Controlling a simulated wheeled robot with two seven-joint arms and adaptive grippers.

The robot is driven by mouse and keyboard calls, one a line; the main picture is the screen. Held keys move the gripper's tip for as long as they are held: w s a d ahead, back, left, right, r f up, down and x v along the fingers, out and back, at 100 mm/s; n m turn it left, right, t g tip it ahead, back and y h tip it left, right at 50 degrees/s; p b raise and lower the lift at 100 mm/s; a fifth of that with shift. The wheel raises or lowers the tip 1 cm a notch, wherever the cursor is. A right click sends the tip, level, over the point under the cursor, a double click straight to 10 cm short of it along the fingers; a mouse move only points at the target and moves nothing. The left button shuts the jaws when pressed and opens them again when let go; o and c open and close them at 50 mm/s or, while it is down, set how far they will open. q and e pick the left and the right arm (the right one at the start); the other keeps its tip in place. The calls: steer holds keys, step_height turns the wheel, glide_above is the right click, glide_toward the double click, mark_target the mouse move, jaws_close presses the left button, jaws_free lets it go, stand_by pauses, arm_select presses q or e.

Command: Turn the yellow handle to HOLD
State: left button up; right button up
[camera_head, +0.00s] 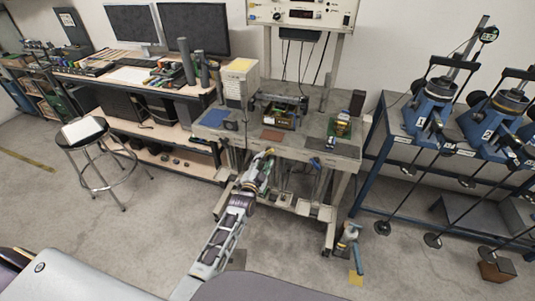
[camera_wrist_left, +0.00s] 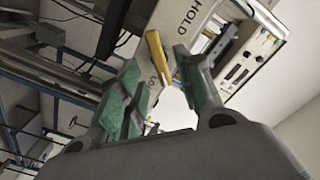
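The yellow handle (camera_wrist_left: 156,56) is a short bar in the left wrist view, slanting down beside a pale panel (camera_wrist_left: 182,22). The panel carries the word HOLD in dark letters above and right of the bar. More lettering lower down is partly hidden by my finger. My left gripper (camera_wrist_left: 159,76) is open, with green-padded fingers spread either side of the handle's lower end. I see no clear contact. My right gripper is not in view.
The workbench (camera_head: 315,146) holds a dark device (camera_head: 280,112) and small items. A blue-framed rack (camera_head: 384,150) with blue machines stands at the right. A round stool (camera_head: 84,131) and desk are at the left. The floor between is mostly open.

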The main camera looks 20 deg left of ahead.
mark_target(267, 154)
arm_select(q)
steer(key=shift+w+d, duration=0.1)
steer(key=shift+w, duration=2.65)
jaws_close()
steer(key=shift+n, duration=0.7)
